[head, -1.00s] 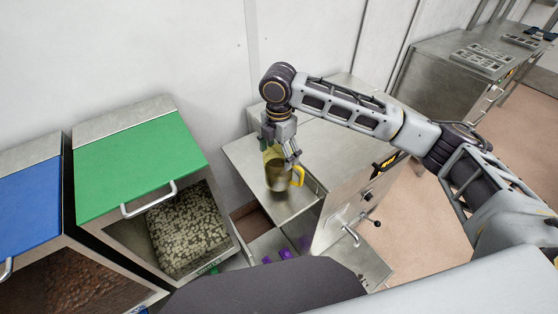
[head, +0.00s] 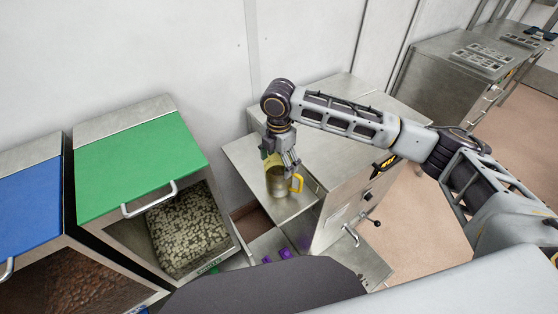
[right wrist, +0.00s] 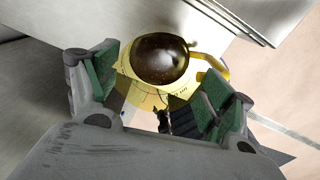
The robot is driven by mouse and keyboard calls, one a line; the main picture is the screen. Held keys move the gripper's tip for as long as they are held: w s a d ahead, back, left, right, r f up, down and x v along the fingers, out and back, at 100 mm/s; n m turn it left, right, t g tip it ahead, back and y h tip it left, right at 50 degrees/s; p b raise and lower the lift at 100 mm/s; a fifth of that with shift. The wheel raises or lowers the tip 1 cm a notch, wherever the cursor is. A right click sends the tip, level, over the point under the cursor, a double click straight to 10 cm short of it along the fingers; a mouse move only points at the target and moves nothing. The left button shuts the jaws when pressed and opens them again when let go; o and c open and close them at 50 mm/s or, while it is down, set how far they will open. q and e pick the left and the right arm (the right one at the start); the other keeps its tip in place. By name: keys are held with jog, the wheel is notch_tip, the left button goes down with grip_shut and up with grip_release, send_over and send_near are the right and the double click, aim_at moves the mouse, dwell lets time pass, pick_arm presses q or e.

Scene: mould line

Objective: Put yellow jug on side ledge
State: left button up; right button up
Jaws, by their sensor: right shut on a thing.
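The yellow jug (head: 277,183) is upright at the steel side ledge (head: 243,153), its handle pointing right. Its base looks on or just above the ledge; I cannot tell which. My right gripper (head: 281,163) reaches down from above and is shut on the jug. In the right wrist view, the green-padded fingers (right wrist: 165,86) stand on either side of the jug (right wrist: 132,92), which has dark brown contents. My left gripper is not in view.
A steel cabinet (head: 348,188) with a lever handle adjoins the ledge on the right. A green-lidded bin (head: 140,160) of pale pellets and a blue-lidded bin (head: 25,200) stand at left. Purple objects (head: 285,253) lie low in front. A wall rises behind.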

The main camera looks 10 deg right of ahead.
jog(key=o, duration=1.5)
jog(key=shift+c, duration=0.2)
jog(key=shift+f, duration=0.1)
notch_tip(320, 180, up, 12)
jog(key=shift+b, duration=0.35)
